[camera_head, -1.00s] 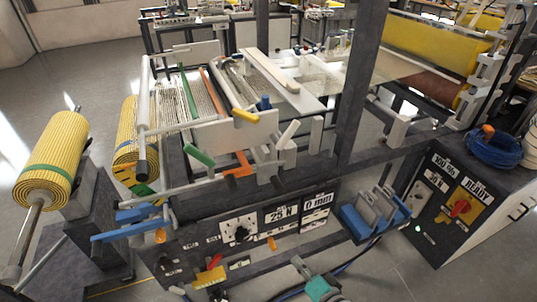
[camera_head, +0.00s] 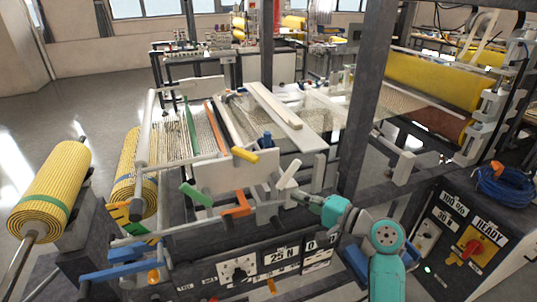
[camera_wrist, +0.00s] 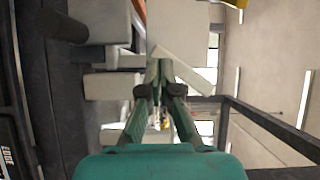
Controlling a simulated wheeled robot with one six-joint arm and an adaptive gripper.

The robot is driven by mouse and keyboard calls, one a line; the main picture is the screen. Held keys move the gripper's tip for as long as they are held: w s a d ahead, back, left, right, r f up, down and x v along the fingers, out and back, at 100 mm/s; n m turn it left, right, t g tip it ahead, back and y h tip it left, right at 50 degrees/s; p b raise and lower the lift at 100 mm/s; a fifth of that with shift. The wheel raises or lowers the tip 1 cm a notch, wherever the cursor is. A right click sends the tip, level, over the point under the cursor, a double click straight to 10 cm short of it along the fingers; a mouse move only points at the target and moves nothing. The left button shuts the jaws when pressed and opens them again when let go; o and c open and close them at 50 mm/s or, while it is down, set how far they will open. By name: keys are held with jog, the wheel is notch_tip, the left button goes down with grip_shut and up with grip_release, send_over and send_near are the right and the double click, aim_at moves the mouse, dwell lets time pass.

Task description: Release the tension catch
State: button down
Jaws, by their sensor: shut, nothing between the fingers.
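A white machine frame carries several levers: a yellow handle (camera_head: 245,155), a green handle (camera_head: 196,194), an orange piece (camera_head: 236,207) and a tilted white lever (camera_head: 288,174). None has a readable label, so I cannot tell which is the tension catch.
Below is a control panel with a 25 N display (camera_head: 279,258) and a black knob (camera_head: 237,272). A dark upright post (camera_head: 366,95) stands right of my gripper. A yellow roll (camera_head: 52,190) is at left. A blue cable coil (camera_head: 503,185) lies on the right cabinet.

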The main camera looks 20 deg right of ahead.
jog(key=w+d+r+n+g+y, duration=0.1)
jog(key=d+r+n+y, duration=0.1)
jog(key=r, duration=0.8)
jog(key=shift+w+d+r+g+y, duration=0.3)
jog(key=shift+d+g+y, duration=0.15)
jog(key=shift+d, duration=0.25)
jog(key=x, duration=0.9)
jog(key=shift+w+a, duration=0.25)
jog(key=shift+a, duration=0.05)
jog(key=shift+s+a+f, duration=0.1)
jog(key=shift+s+a, duration=0.15)
jog(key=shift+a, duration=0.25)
jog(key=shift+s+a, duration=0.25)
jog(key=shift+a, duration=0.25)
jog(key=shift+s+a, duration=0.4)
jog(key=shift+a, duration=0.35)
jog(key=shift+s, duration=0.1)
